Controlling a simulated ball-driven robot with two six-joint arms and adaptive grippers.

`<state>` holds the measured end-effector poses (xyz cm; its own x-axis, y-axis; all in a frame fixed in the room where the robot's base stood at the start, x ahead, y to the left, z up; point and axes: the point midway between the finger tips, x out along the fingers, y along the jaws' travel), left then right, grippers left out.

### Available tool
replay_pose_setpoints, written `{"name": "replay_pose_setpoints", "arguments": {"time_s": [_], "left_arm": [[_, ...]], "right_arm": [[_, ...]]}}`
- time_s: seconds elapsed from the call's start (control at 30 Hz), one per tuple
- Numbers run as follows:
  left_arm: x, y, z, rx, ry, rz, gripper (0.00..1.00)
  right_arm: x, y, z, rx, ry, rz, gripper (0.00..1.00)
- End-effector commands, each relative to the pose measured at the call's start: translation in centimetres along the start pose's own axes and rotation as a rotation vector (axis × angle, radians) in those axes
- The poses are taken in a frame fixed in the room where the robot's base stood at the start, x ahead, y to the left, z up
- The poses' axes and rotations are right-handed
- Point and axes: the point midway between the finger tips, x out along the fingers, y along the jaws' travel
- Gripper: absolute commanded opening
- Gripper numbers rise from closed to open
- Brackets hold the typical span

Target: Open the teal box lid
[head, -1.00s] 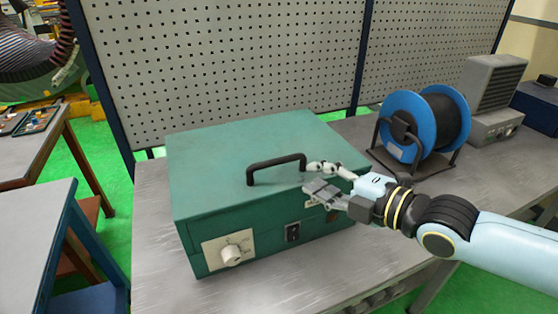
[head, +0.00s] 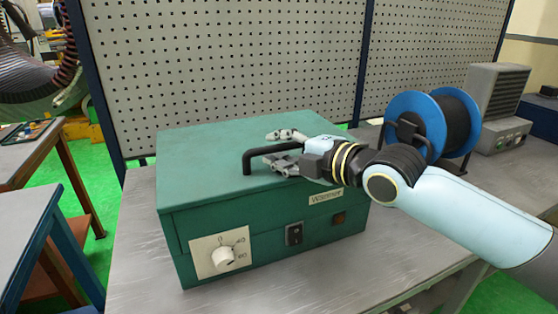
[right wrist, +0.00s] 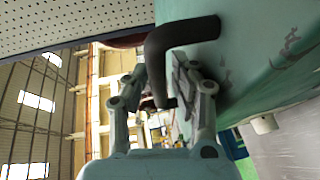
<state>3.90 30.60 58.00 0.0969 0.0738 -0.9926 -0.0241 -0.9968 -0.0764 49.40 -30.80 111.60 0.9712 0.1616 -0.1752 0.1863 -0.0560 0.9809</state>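The teal box (head: 270,225) stands on the grey bench with its lid (head: 215,148) closed. A black bar handle (head: 247,164) is on the lid; its right part is hidden behind my right gripper. My right gripper (head: 268,148) is just over the lid at the handle, its fingers apart and pointing left. In the right wrist view the handle (right wrist: 160,55) shows ahead of and between the open fingers (right wrist: 155,85); I cannot tell if either finger touches it. My left gripper is not in view.
The box front has a white dial (head: 222,257), a black switch (head: 294,234) and a "Warmer" label. A blue wire spool (head: 402,105) stands behind my right arm. A perforated panel (head: 230,60) rises behind the box. The bench left of the box is clear.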

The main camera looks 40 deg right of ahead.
Motion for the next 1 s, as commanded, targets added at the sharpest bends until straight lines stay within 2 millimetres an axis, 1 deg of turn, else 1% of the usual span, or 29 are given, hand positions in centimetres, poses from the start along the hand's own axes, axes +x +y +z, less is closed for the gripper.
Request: {"name": "replay_pose_setpoints", "arguments": {"time_s": [0.3,0.5,1.0], "left_arm": [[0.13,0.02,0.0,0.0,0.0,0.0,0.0],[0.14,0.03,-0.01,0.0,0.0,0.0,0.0],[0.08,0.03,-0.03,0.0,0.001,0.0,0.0]], "right_arm": [[0.22,0.05,-0.02,0.001,0.0,-0.001,0.25],[0.21,0.04,-0.01,0.001,0.0,-0.001,0.0],[0.22,0.25,-0.03,0.001,0.001,0.001,0.0]]}}
